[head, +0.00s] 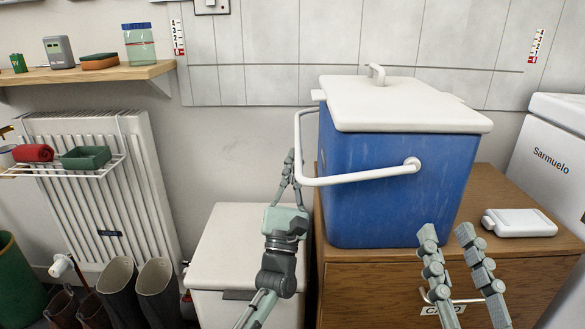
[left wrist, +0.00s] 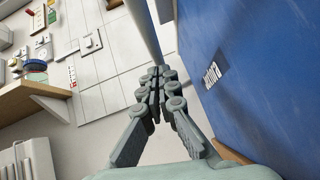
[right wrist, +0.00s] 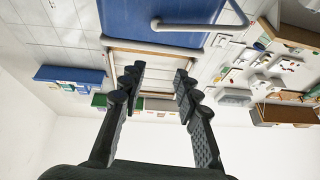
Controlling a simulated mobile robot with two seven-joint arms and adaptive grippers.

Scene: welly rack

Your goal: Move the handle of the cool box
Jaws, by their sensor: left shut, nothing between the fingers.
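The blue cool box (head: 385,190) with its white lid (head: 400,104) stands on a wooden cabinet. Its white handle (head: 365,177) is swung out to the left, off the lid, roughly level along the box's side. My left gripper (head: 291,158) is shut and empty, close by the handle's left end; I cannot tell if they touch. In the left wrist view the fingertips (left wrist: 158,76) point towards a pale bar, seemingly the handle (left wrist: 145,35), beside the blue wall. My right gripper (head: 447,236) is open and empty before the box's lower front. In the right wrist view the handle (right wrist: 200,27) also shows.
The wooden cabinet (head: 390,290) bears a white flat box (head: 518,223) at right. A white chest (head: 215,265) stands left of it. A radiator (head: 110,190) and a shelf (head: 105,73) are at left.

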